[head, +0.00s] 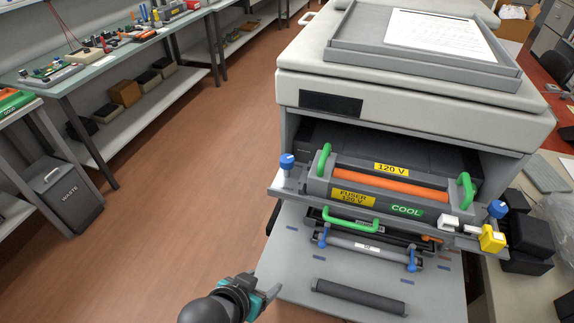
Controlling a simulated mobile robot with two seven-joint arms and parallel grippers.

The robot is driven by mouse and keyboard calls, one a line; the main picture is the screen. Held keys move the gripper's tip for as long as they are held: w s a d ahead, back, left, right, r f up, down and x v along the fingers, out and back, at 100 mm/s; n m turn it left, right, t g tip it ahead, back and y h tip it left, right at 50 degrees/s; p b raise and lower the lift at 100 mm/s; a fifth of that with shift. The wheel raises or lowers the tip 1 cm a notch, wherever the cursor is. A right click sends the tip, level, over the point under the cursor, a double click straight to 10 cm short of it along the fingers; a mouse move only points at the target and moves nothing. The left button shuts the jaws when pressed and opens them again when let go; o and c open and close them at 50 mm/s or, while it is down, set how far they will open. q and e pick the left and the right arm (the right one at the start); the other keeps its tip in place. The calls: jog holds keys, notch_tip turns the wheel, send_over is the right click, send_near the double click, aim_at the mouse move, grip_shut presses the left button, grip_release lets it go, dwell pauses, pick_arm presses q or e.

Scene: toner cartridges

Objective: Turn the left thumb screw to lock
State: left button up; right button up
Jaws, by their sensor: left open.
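The left thumb screw (287,161) has a blue knob and stands at the left end of the fuser unit's front rail. The fuser unit (385,186) is grey with an orange roller, green handles and labels reading "120 V" and "COOL". It sits inside the open printer (420,115). A second blue thumb screw (497,209) is at the rail's right end. My left gripper (270,294) is open and empty, low in the picture, below the left thumb screw and apart from it, near the left edge of the lowered door. My right gripper is not in view.
The lowered printer door (290,262) lies in front, with a dark roller handle (358,297) on it. A green handle (350,220) and blue levers sit below the fuser. A yellow block (492,238) is at the right. The floor (170,210) at left is clear.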

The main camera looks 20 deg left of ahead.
pick_arm(q)
jog(key=w+r+t, duration=0.5)
jog(key=r+t, duration=0.1)
jog(key=r, duration=0.3)
jog(key=n+t+p, duration=0.1)
jog(key=n+t, duration=0.1)
jog(key=t, duration=0.2)
send_near(285, 165)
jog(key=shift+y, duration=0.4)
jog(key=w, duration=0.7)
jog(key=w+p, duration=0.1)
jog(key=w, duration=0.3)
jog(key=shift+w+d, duration=0.3)
jog(key=shift+d, duration=0.1)
grip_shut()
